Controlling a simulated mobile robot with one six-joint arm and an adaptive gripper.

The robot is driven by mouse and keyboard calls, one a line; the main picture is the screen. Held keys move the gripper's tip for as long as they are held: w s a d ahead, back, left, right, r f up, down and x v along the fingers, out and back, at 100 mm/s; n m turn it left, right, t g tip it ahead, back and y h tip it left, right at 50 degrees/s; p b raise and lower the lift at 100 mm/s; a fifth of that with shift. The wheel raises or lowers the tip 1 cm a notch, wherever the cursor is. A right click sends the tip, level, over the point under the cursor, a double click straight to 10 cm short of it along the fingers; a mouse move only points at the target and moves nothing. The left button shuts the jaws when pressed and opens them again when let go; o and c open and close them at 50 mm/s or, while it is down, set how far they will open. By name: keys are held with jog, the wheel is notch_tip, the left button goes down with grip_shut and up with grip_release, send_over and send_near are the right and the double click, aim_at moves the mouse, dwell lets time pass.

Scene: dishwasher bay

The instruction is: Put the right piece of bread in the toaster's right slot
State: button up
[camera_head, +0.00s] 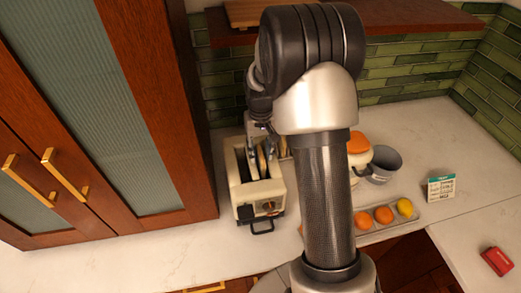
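The cream toaster (244,207) stands on the white counter with its dark lever and dial side facing the camera. Its left slot is a dark opening. My gripper (258,148) points down over the far part of the toaster, around the right slot. The tan edge of a bread slice (263,163) shows at the right slot, beside or between my fingers. I cannot tell whether the fingers grip it. Another tan edge (282,148) shows just right of my gripper; my arm hides most of it, so I cannot tell what it is.
Tall wooden cabinet doors (150,105) stand close left of the toaster. A wooden shelf (420,18) hangs above. Right of my arm are an orange-lidded pot (357,145), grey cup (384,164), fruit tray (378,228), small calendar (440,188) and red box (497,262).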

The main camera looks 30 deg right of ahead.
jog(key=shift+r, duration=0.15)
notch_tip(320, 180, up, 12)
dwell(0.6)
dwell(0.4)
